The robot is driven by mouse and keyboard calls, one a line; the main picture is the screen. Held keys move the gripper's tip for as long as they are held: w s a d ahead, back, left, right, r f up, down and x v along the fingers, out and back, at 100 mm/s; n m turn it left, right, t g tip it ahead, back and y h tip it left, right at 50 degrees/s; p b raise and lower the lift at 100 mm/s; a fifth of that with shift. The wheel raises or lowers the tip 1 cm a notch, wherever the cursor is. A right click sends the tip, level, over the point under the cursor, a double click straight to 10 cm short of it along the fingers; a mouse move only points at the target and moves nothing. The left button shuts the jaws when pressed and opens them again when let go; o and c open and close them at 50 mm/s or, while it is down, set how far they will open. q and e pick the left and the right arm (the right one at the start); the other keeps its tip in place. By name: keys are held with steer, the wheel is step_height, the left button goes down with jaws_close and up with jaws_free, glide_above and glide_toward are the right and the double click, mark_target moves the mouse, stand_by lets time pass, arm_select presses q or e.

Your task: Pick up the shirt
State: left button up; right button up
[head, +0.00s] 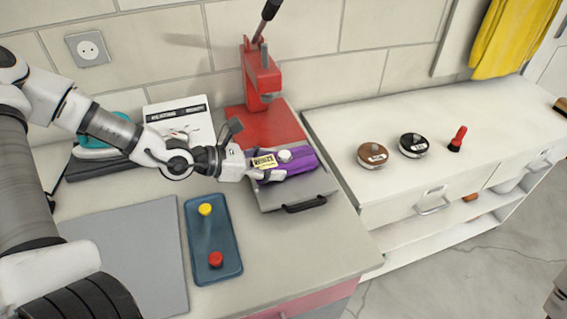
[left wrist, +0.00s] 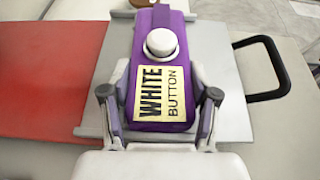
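A purple item (head: 303,161) lies on the grey plate in front of the red press, with a yellow label and a white round button on top. I cannot tell for sure that it is the shirt. In the left wrist view the purple item (left wrist: 160,20) is close ahead and its label reads "WHITE BUTTON". My left gripper (head: 272,174) is at its near left end; in the left wrist view the gripper (left wrist: 160,105) has a finger on each side of the label. Whether the fingers press on it is unclear. My right gripper cannot be made out.
The red press (head: 262,75) stands behind, with a grey plate (head: 272,200) and black handle. A blue tray (head: 212,262) holds yellow and red buttons. Brown (head: 372,156) and black (head: 413,146) round items sit on the right counter. A yellow cloth (head: 515,38) hangs at the upper right.

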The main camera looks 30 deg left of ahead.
arm_select(q)
steer(key=shift+c, duration=0.7)
